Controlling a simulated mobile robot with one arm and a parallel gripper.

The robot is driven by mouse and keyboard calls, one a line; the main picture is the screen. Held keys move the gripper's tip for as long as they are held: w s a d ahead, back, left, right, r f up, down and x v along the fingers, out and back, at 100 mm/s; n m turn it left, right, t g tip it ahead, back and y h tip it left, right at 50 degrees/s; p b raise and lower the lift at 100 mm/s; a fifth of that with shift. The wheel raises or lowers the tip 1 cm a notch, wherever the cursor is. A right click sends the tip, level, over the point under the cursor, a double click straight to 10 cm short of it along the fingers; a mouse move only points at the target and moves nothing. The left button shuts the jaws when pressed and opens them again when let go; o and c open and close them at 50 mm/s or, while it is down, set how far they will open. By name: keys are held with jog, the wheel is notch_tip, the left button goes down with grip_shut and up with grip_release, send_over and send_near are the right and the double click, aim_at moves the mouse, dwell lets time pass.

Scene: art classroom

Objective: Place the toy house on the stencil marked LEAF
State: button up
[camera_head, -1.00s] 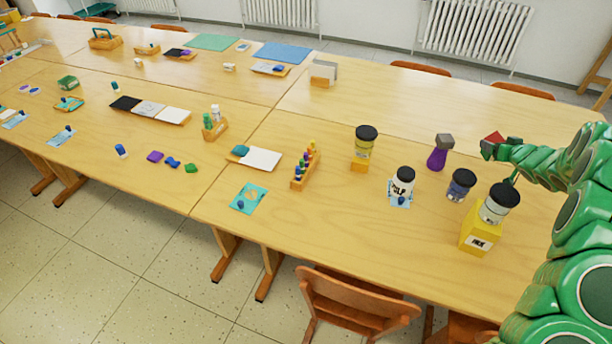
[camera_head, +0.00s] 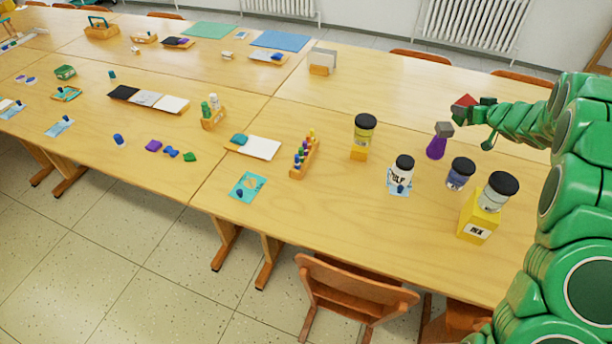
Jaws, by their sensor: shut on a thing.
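My gripper (camera_head: 464,114) is at the right, above the far right part of the table. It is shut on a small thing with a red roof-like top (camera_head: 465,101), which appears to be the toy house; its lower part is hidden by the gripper. A teal stencil card (camera_head: 238,183) lies on the near table, left of centre, with a small dark blue object on it. Another teal stencil (camera_head: 58,92) lies far to the left. No stencil lettering is readable, so I cannot tell which is marked LEAF.
Near my gripper stand a purple bottle with a grey top (camera_head: 437,148), a dark-lidded blue jar (camera_head: 460,174), a white jar (camera_head: 400,174), and a yellow box (camera_head: 476,218) with a jar on it. A yellow jar (camera_head: 363,135) and a peg rack (camera_head: 298,172) stand further left.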

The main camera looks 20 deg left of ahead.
jog(key=s+a+n+g+y, duration=0.15)
jog(key=s+a, duration=0.35)
jog(key=a, duration=0.5)
jog(key=s+a+n+g+y, duration=0.1)
jog(key=s+a+n+g, duration=0.1)
jog(key=s+a, duration=0.65)
jog(key=s+a+n+g+y, duration=0.1)
jog(key=s+a+n+y, duration=0.15)
jog(key=a, duration=0.95)
jog(key=s+a+n+g, duration=0.2)
jog(key=s+a, duration=0.4)
jog(key=s, duration=0.4)
jog(key=s+a+n+g+y, duration=0.1)
jog(key=s+a+n+g, duration=0.1)
jog(key=s+a, duration=0.65)
jog(key=s+a+n+g, duration=0.2)
jog(key=s+a, duration=0.3)
jog(key=s, duration=0.6)
send_over(249, 187)
jog(key=shift+f, duration=8.8)
jog(key=shift+f, duration=0.15)
